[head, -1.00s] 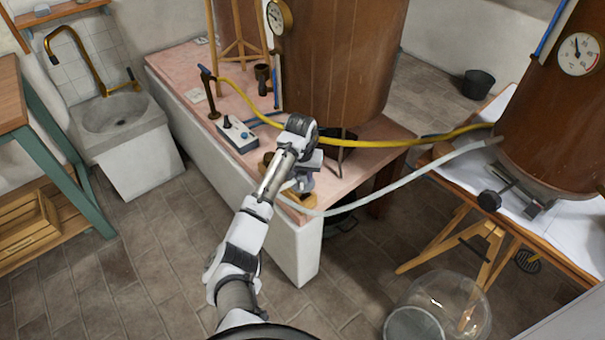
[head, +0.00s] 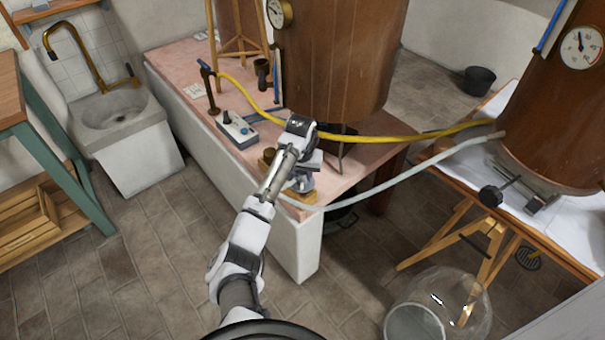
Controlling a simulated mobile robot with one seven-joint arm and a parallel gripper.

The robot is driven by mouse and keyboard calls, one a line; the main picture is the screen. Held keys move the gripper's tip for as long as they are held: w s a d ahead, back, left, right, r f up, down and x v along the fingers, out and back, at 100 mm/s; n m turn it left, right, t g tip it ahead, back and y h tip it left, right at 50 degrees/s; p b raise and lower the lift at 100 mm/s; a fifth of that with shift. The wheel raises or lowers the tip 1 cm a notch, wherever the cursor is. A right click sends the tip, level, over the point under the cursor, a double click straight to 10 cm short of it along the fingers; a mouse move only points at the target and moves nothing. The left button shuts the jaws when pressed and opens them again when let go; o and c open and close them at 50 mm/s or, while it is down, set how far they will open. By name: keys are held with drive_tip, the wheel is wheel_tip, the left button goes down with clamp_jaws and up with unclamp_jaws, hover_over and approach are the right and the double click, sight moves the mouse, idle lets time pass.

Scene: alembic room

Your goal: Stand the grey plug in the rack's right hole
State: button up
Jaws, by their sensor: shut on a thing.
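My gripper (head: 303,184) is over the near corner of the pink-topped bench, pointing down, and is shut on a small grey thing that seems to be the grey plug. The arm and the gripper body hide most of it. A wooden block (head: 304,205), which seems to be the rack, lies at the bench corner right below the gripper. Its holes are hidden, so I cannot tell the right hole or whether the plug touches the rack.
A yellow hose (head: 400,137) and a pale grey hose (head: 400,180) run from the bench to the right. A large copper-brown vessel (head: 345,60) stands behind the gripper.

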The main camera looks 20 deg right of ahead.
sight(302, 181)
drive_tip(key=shift+f, duration=1.65)
idle(2.9)
drive_tip(key=o, duration=1)
drive_tip(key=shift+o, duration=0.2)
drive_tip(key=shift+r, duration=0.15)
drive_tip(key=shift+r+p, duration=3.4)
